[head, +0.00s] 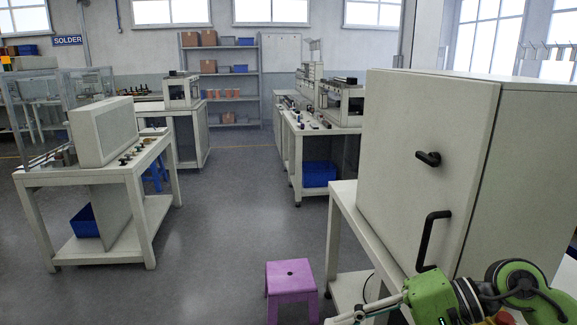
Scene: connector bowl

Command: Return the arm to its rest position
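My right arm, green and black, comes in at the bottom right corner. Its slim grey gripper (348,317) points left, low in the head view, and is partly cut off by the bottom edge. I cannot tell whether its fingers are open or shut, and no object shows clearly in it. My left arm and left gripper are not in view.
A large pale cabinet (418,150) with black handles stands on a white table (349,225) close behind my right arm. A purple stool (291,278) stands left of the gripper. A workbench (160,150) is at the left. The middle floor (230,220) is clear.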

